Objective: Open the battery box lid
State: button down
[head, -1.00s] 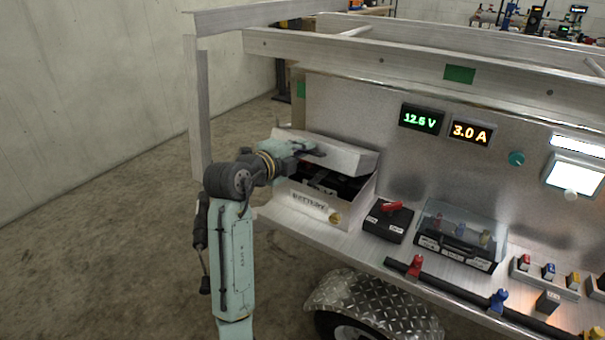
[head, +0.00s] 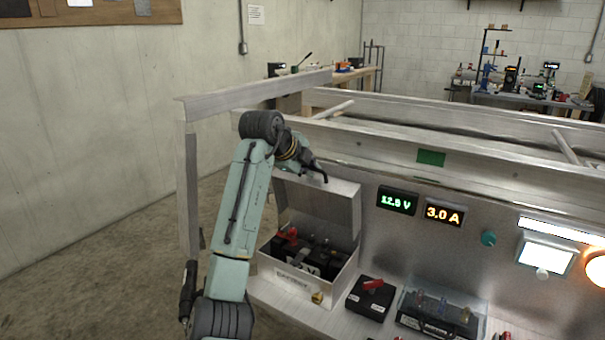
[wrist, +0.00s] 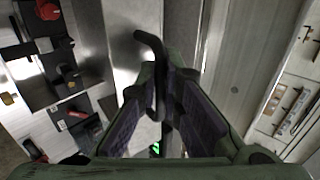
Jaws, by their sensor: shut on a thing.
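The battery box (head: 338,290) stands open on the trailer's side shelf. Its metal lid (head: 320,208) is raised and stands steeply at the back of the box. Inside is a dark battery (head: 310,250) with a red terminal cap. My gripper (head: 314,172) is at the lid's top edge. In the wrist view my gripper (wrist: 162,100) is shut on a dark bent bar (wrist: 150,45), seemingly the lid's handle, beside the lid's metal face (wrist: 127,35). The battery (wrist: 38,60) shows at the left there. The grip point is partly hidden in the head view.
A black switch box with a red knob (head: 371,297) and a clear-covered fuse box (head: 440,312) sit right of the box. Trailer rails (head: 400,140) run behind the lid. A metal post (head: 187,190) stands left of my arm.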

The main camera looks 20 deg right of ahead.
aim_at(316, 175)
jog(key=shift+w+d+r+g+y, duration=0.2)
jog(key=shift+w+d+g+y, duration=0.2)
jog(key=shift+w+d, duration=0.3)
jog(key=shift+w+d+r+g+y, duration=0.25)
jog(key=shift+w+d+y, duration=0.25)
jog(key=shift+d, duration=0.25)
jog(key=shift+f, duration=0.1)
jog(key=c, duration=2)
grip_release()
jog(key=shift+d, duration=0.1)
jog(key=v, duration=1.2)
